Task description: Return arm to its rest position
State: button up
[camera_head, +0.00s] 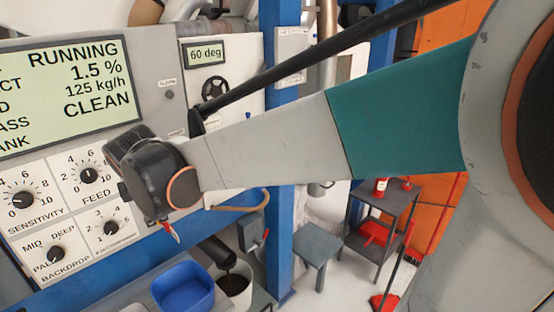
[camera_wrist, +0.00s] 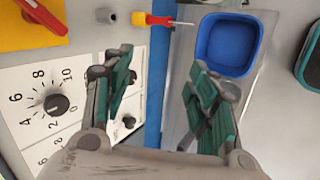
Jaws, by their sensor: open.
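My arm stretches across the head view from the right toward the control panel (camera_head: 95,235). In the head view its dark wrist end is in front of the panel, and my gripper's fingers are hidden there. In the wrist view my gripper (camera_wrist: 155,90) shows two green-padded fingers spread apart, with nothing between them. The fingers are over the panel on the left and a grey surface on the right, beside a blue bin (camera_wrist: 228,44).
The panel carries several knobs and a screen (camera_head: 65,90) reading RUNNING. The blue bin (camera_head: 184,288) is low below the panel. A blue post (camera_head: 281,170), a grey stool (camera_head: 315,245) and a dark cart (camera_head: 385,205) stand behind. A screwdriver (camera_wrist: 155,20) shows in the wrist view.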

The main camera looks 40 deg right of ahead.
jog(key=shift+s+d+m, duration=0.15)
jog(key=shift+s+m, duration=0.15)
jog(key=shift+s, duration=0.3)
jog(key=s+f+m+b, duration=0.2)
jog(key=s+f+m, duration=0.2)
jog(key=s+m, duration=0.3)
jog(key=s+d+f+m+y+b, duration=0.1)
jog(key=s+f+m+b, duration=0.2)
jog(key=s+m, duration=0.5)
jog(key=s+f, duration=0.1)
jog(key=s, duration=0.4)
jog(key=shift+s+y, duration=0.3)
jog(key=shift+f, duration=0.1)
dwell(5.0)
